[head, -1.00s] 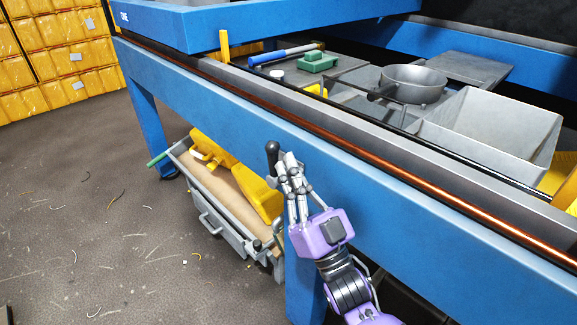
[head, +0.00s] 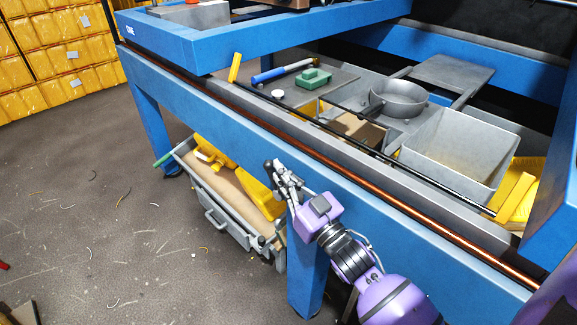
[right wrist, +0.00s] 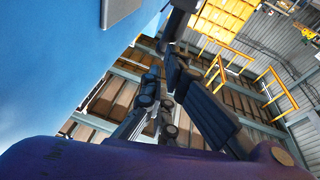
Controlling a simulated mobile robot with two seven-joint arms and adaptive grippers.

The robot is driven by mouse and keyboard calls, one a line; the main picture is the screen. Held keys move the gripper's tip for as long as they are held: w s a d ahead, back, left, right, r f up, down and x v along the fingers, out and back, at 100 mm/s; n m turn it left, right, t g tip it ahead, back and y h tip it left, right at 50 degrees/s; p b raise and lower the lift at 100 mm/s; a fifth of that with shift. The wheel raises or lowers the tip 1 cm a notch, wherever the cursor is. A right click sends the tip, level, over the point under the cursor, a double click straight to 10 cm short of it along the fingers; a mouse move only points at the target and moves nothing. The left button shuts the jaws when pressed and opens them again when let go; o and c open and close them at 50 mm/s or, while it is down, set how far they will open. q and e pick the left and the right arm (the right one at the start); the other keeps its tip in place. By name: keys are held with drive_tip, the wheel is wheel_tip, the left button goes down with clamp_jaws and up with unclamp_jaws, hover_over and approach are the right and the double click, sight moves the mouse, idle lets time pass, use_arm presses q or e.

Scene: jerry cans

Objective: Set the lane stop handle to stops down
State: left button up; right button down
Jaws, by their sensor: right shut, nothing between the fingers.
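The lane stop handle, a dark lever with a black knob (head: 268,165), sticks out from the blue front beam. My right gripper (head: 282,177) is at the handle, its fingers shut with nothing between them, just right of the knob. The fingers hide part of the lever, and I cannot tell whether they touch it. In the right wrist view the shut fingers (right wrist: 172,95) point up the picture towards a dark bar (right wrist: 178,18). Two yellow stops stand raised along the black rod, one at the far end (head: 235,68) and one at the near end (head: 515,197). My left gripper is not in view.
A grey cart (head: 222,215) with yellow jerry cans stands under the blue beam (head: 400,225), left of a blue leg. A grey bin (head: 458,150), a round pan (head: 398,97) and a green block (head: 315,77) are behind the beam. The floor at left is open.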

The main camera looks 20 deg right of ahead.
sight(271, 169)
drive_tip(key=shift+w+r+p, duration=0.45)
drive_tip(key=shift+r+p, duration=0.05)
drive_tip(key=shift+w+a+f, duration=0.1)
drive_tip(key=shift+w+a, duration=0.05)
drive_tip(key=shift+w, duration=0.15)
drive_tip(key=shift+w+a+f+p, duration=0.2)
drive_tip(key=shift+w+p, duration=0.05)
drive_tip(key=shift+w, duration=0.2)
drive_tip(key=shift+w+a+f+p, duration=0.2)
drive_tip(key=shift+w+p, duration=0.05)
drive_tip(key=shift+w, duration=0.2)
drive_tip(key=shift+w+a+f, duration=0.15)
drive_tip(key=shift+w, duration=0.3)
drive_tip(key=shift+w+a+f, duration=0.15)
drive_tip(key=shift+w, duration=0.3)
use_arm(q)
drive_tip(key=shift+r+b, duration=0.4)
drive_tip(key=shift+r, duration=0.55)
use_arm(e)
drive_tip(key=shift+w+a+f, duration=0.25)
drive_tip(key=shift+w+f, duration=0.25)
drive_tip(key=shift+w, duration=0.15)
drive_tip(key=shift+w+a+f, duration=0.25)
drive_tip(key=shift+w+f, duration=0.2)
drive_tip(key=shift+w, duration=0.2)
drive_tip(key=shift+w+f, duration=0.1)
